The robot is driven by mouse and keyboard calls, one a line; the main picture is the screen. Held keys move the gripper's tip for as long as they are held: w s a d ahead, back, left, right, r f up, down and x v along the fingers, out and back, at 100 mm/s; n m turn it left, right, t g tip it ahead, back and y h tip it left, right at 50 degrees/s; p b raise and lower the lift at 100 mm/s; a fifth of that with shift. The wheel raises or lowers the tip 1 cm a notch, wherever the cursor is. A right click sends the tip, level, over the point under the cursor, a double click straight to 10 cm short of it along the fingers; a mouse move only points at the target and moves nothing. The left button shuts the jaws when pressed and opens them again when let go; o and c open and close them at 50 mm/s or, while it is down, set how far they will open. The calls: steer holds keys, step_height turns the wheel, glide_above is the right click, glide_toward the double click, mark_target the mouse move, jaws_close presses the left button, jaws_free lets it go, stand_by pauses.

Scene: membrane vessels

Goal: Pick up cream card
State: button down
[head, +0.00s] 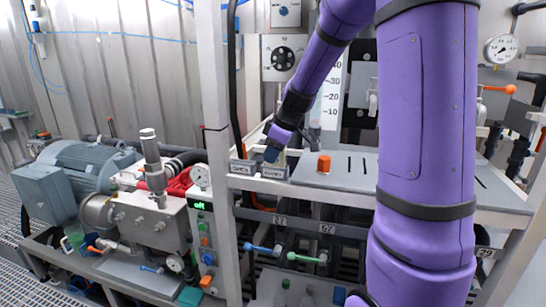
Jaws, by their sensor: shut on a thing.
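My gripper (272,153) is at the end of the purple arm, low over the left end of the grey bench, just above two small labelled trays. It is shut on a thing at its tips. Only a small pale sliver shows beside the tips, which looks like the cream card; the jaws hide most of it. I cannot tell whether the card touches the tray below.
The labelled trays (243,167) sit at the grey bench's (335,175) left end, beside a white upright post (213,90). A pump with a motor (85,175) stands at left. Valve handles (305,257) stick out below.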

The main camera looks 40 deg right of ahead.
steer(key=shift+r, duration=0.45)
step_height(320, 180, up, 2)
steer(key=shift+r, duration=0.15)
steer(key=s+a+r, duration=0.1)
steer(key=s+a, duration=0.1)
steer(key=s, duration=1.4)
steer(key=shift+r, duration=0.2)
